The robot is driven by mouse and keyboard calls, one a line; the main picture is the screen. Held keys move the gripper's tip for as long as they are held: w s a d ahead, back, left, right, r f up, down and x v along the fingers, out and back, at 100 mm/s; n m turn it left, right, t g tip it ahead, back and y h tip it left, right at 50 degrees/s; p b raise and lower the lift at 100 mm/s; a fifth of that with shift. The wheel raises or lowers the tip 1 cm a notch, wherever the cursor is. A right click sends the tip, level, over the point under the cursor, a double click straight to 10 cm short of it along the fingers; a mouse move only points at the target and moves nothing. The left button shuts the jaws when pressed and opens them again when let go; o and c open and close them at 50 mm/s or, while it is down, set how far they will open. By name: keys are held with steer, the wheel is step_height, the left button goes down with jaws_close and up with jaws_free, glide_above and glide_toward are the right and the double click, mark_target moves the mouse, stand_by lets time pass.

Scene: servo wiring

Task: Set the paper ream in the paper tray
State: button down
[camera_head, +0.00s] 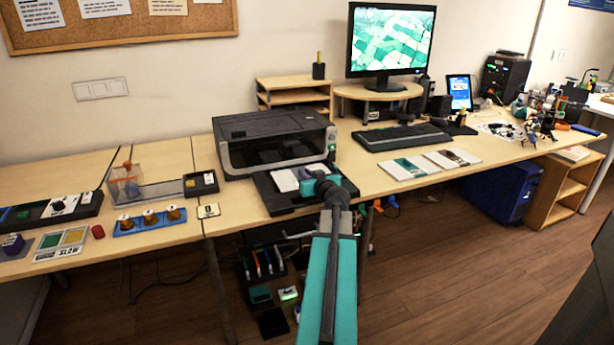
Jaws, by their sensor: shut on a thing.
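The white paper ream (285,180) is at the front of the printer, over the black paper tray (270,201). My gripper (307,178) is at the ream's right end and shut on it. My teal and dark arm reaches up from the bottom of the picture and hides the right part of the ream and of the tray. I cannot tell whether the ream rests on the tray floor or is held just above it.
The grey and black printer (275,140) stands right behind the tray. A keyboard (402,137) and flat booklets (405,168) lie to the right.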

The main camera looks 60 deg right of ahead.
steer(key=shift+f, duration=0.25)
steer(key=c, duration=1.8)
jaws_free()
steer(key=shift+r, duration=0.2)
steer(key=shift+v, duration=4.4)
steer(key=shift+s+a+f+b, duration=0.1)
steer(key=shift+s+b, duration=0.05)
steer(key=shift+b, duration=0.95)
steer(key=b, duration=0.6)
steer(key=shift+s+a+r, duration=0.25)
steer(key=shift+s, duration=0.1)
steer(key=b+v, duration=0.1)
steer(key=b, duration=0.5)
steer(key=shift+s+a+b, duration=0.2)
steer(key=shift+s+b, duration=0.05)
steer(key=shift+b, duration=0.05)
steer(key=shift+s+a+r+b, duration=0.1)
steer(key=shift+b, duration=0.25)
